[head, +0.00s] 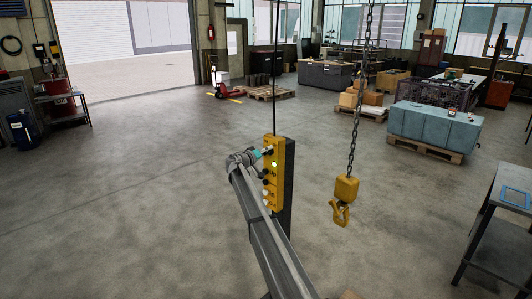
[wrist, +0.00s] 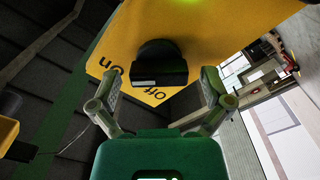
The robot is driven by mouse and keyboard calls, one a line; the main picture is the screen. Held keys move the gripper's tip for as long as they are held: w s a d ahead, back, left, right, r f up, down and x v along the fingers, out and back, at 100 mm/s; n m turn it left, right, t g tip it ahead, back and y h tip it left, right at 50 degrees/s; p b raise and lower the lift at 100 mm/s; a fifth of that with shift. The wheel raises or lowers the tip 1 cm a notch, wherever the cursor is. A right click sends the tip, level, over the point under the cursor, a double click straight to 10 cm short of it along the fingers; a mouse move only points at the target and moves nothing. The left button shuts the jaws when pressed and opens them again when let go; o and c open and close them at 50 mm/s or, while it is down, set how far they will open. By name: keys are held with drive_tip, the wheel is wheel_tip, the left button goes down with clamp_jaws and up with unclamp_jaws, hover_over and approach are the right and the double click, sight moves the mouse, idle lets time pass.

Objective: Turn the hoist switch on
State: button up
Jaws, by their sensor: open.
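The yellow hoist control box (head: 281,183) hangs on a cable in the middle of the head view, with a lit green lamp and buttons on its face. In the wrist view its yellow face (wrist: 225,30) fills the top. The black switch knob (wrist: 159,62) stands out from that face, beside the printed words "On" and "Off". My gripper (wrist: 160,84) is open, its two fingers apart on either side of the knob, with visible gaps. In the head view my gripper (head: 262,152) is at the upper part of the box. Whether the fingertips reach past the knob is unclear.
A yellow hoist hook (head: 345,191) hangs on a chain to the right of the box. A metal table (head: 500,208) stands at the right edge. The floor around the box is clear.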

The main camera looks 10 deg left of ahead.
drive_tip(key=shift+s+a, duration=0.1)
drive_tip(key=v, duration=1.1)
drive_tip(key=shift+s+a, duration=0.25)
drive_tip(key=s+d+f+m+g+y+b, duration=0.1)
drive_tip(key=s+d+f+g+b, duration=0.15)
drive_tip(key=s+d+f, duration=0.55)
drive_tip(key=s+d+f+g+y+b, duration=0.15)
drive_tip(key=s+d+f+g, duration=0.3)
drive_tip(key=d, duration=0.75)
drive_tip(key=s+d+f+m+g+b, duration=0.1)
drive_tip(key=s+d+f+g+b, duration=0.1)
drive_tip(key=s+d+f, duration=0.7)
drive_tip(key=s+d+f+g+y+b, duration=0.1)
drive_tip(key=s+d+f+y+b, duration=0.1)
drive_tip(key=s, duration=0.7)
drive_tip(key=s+d+f+g+y+b, duration=0.2)
drive_tip(key=s+d+f+y, duration=0.1)
drive_tip(key=s, duration=0.5)
drive_tip(key=s+d+f+g+y+b, duration=0.2)
drive_tip(key=s+d, duration=0.4)
drive_tip(key=s, duration=0.3)
wheel_tip(320, 180, down, 2)
drive_tip(key=shift+s+n+y, duration=0.3)
drive_tip(key=shift+s+y, duration=0.05)
drive_tip(key=shift+y, duration=0.4)
